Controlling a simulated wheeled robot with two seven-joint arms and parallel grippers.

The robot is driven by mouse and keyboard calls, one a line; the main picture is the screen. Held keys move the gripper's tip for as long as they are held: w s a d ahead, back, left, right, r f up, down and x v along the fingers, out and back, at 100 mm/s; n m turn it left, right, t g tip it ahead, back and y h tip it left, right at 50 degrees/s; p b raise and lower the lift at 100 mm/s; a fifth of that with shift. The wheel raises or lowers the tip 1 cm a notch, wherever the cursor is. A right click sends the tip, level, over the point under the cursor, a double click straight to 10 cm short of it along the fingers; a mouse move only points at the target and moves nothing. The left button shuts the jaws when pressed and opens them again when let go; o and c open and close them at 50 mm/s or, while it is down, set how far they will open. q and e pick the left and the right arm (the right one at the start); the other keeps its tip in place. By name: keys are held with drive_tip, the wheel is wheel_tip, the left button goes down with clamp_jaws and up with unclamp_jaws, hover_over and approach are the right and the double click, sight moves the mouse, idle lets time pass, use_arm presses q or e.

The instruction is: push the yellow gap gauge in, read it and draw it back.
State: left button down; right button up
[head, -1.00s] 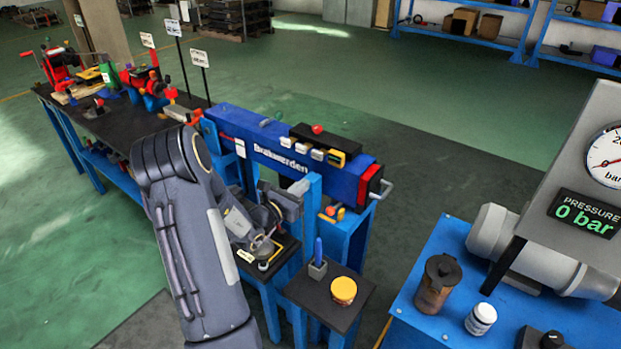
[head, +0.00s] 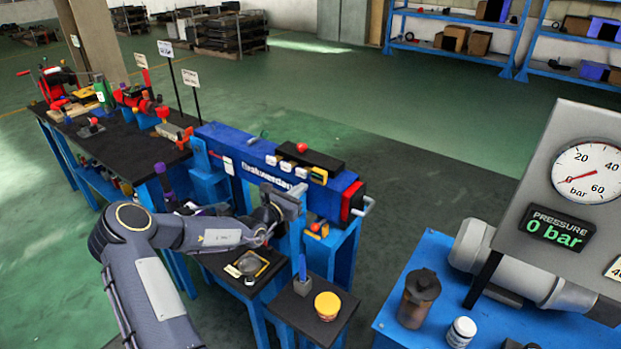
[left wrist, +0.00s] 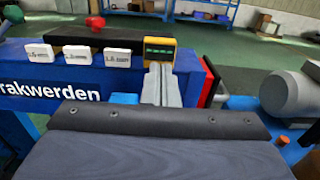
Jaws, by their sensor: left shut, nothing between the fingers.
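The yellow gap gauge (head: 319,176) with a dark display sits at the right end of a row of white blocks on the blue beam (head: 252,157). In the left wrist view the gauge (left wrist: 160,46) is straight ahead; its green display digits are too small to read. My left gripper (left wrist: 161,78) is shut and empty, its grey fingers side by side with their tips just in front of the gauge's lower face. I cannot tell whether they touch it. In the head view the left gripper (head: 298,190) is on the near side of the beam. My right gripper is out of view.
White blocks (left wrist: 123,57) stand left of the gauge, and a red knob (head: 302,147) sits above on a black bar. A crank handle (head: 363,206) juts from the beam's right end.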

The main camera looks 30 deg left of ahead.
sight(317, 175)
use_arm(q)
drive_tip(key=w, duration=0.4)
drive_tip(key=w+p, duration=0.1)
drive_tip(key=w, duration=0.1)
drive_tip(key=shift+d, duration=0.25)
drive_tip(key=shift+w, duration=0.15)
drive_tip(key=shift+w+d+b, duration=0.1)
drive_tip(key=shift+w+b, duration=0.2)
drive_tip(key=shift+w, duration=0.7)
drive_tip(key=shift+s, duration=0.15)
